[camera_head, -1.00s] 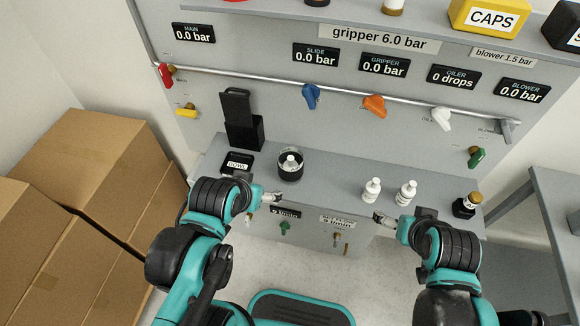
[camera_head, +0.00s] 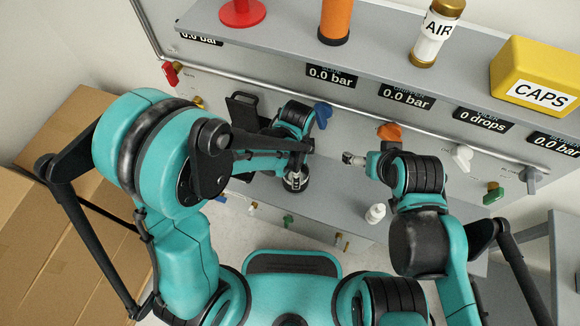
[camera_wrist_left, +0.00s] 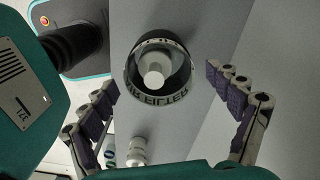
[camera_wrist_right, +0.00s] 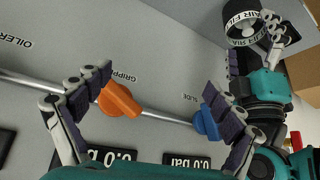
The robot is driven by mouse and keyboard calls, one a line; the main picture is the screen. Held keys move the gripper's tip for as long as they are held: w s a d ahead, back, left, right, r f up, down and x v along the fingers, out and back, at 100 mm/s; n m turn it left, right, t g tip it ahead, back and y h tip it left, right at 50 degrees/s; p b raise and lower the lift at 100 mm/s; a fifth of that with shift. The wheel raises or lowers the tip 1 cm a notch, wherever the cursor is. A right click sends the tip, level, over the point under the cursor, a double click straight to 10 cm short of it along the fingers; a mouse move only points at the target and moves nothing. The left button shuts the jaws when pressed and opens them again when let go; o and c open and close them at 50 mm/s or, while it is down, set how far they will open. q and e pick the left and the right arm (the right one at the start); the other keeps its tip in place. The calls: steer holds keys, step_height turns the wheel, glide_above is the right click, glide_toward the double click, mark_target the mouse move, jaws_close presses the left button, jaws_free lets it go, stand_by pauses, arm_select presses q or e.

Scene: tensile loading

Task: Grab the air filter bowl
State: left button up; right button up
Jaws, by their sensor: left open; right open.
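The air filter bowl (camera_head: 296,185), dark with a white piece inside, stands on the grey bench ledge. In the left wrist view the bowl (camera_wrist_left: 160,98) shows its "AIR FILTER" lettering and lies ahead, between the lines of the spread fingers. My left gripper (camera_head: 296,166) points down just above the bowl, open and apparently not holding it. The bowl (camera_wrist_right: 240,22) also shows in the right wrist view, with the left fingers close beside it. My right gripper (camera_head: 350,158) is open and empty, in front of the panel near the orange valve (camera_wrist_right: 121,100).
A white bottle (camera_head: 375,213) stands on the ledge right of the bowl. The blue valve (camera_head: 323,114) is close to my left wrist. An upper shelf carries the yellow CAPS box (camera_head: 535,75) and the AIR bottle (camera_head: 437,32). Cardboard boxes (camera_head: 60,170) are at left.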

arm_select(q)
step_height(320, 180, down, 8)
steer(key=b, duration=0.4)
steer(key=shift+d, duration=0.1)
steer(key=shift+s, duration=0.1)
steer(key=shift+c, duration=0.6)
steer(key=c, duration=1.2)
